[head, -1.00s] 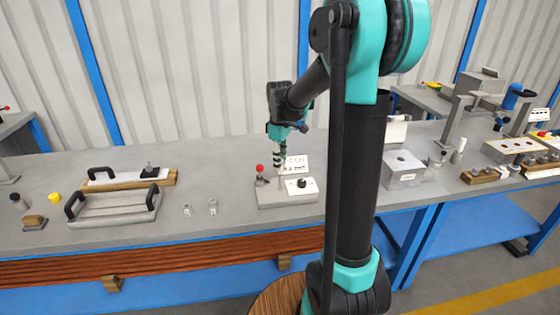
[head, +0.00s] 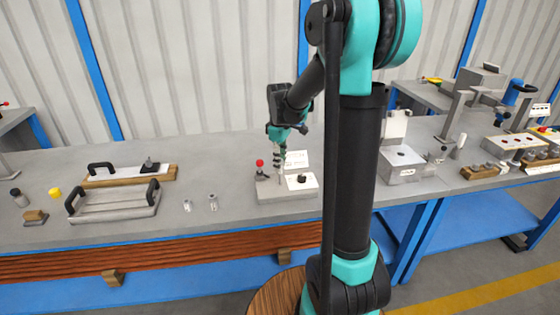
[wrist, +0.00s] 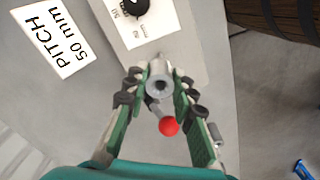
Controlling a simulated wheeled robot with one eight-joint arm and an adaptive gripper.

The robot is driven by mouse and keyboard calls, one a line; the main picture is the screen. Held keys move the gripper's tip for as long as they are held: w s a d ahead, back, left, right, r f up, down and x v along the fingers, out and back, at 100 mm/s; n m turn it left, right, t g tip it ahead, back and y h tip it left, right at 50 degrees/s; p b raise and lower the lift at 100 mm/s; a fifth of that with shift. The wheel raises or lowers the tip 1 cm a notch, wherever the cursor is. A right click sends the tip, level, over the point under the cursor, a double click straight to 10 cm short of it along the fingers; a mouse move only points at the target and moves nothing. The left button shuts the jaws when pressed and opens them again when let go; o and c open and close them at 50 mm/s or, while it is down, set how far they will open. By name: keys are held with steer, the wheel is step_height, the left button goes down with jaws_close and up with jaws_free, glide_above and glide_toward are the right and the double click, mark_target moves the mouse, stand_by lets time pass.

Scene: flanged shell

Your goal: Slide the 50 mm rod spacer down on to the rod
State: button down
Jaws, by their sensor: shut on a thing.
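My gripper (wrist: 158,90) is shut on the rod spacer (wrist: 159,85), a small grey metal cylinder with a round bore, seen nearly end-on between the fingertips in the wrist view. In the head view my gripper (head: 281,172) points down over the left part of the grey fixture block (head: 266,195). The block also shows in the wrist view (wrist: 185,40). I cannot clearly make out the rod; the spacer and fingers cover the area under them. I cannot tell whether the spacer is around the rod.
A red-knobbed lever (head: 260,164) stands close beside my gripper, its knob also in the wrist view (wrist: 168,126). A "PITCH 50 mm" sign (wrist: 55,42) and a black dial (head: 301,178) are near. Two small metal cylinders (head: 213,203) stand left on the bench.

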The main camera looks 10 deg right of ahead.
steer(key=shift+f, duration=2.75)
steer(key=c, duration=1.2)
jaws_free()
step_height(320, 180, up, 12)
steer(key=shift+f, duration=0.1)
steer(key=s+d+f+m+t, duration=0.1)
steer(key=s+f+m, duration=0.2)
steer(key=s, duration=0.4)
steer(key=s+d+f+m+t, duration=0.1)
steer(key=s+f+m, duration=0.3)
steer(key=s, duration=0.3)
steer(key=s+d+f+m+t, duration=0.2)
steer(key=s+f+m, duration=0.2)
steer(key=s, duration=0.4)
steer(key=shift+f, duration=0.9)
